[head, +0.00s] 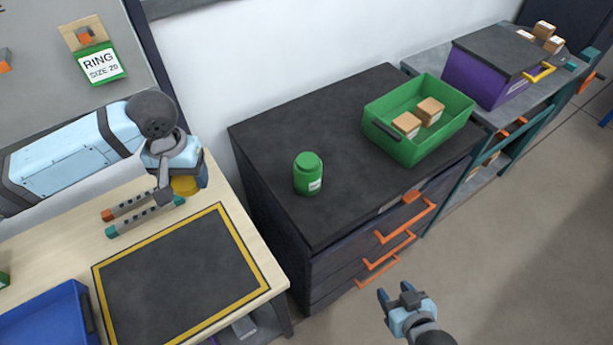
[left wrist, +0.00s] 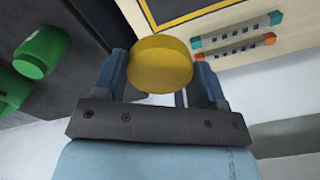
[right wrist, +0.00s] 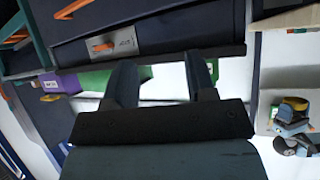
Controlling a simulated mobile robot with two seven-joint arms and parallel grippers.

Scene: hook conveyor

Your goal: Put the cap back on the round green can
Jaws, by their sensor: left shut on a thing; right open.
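The round green can (head: 308,175) stands upright on the black cabinet top (head: 300,120), with no yellow cap on it; it also shows at the left of the left wrist view (left wrist: 40,52). My left gripper (head: 190,180) is shut on a round yellow cap (head: 186,186), held above the wooden table to the left of the can and apart from it. The cap fills the space between the fingers in the left wrist view (left wrist: 160,64). My right gripper (head: 401,297) is open and empty, low in front of the cabinet drawers; its fingers show apart in the right wrist view (right wrist: 163,80).
A green crate (head: 420,148) with small boxes stands right of the can. A purple bin (head: 485,82) is further right. A black mat with yellow border (head: 250,250), two perforated bars (head: 140,215) and a blue tray (head: 50,318) are on the table. Orange drawer handles (head: 405,222) stick out.

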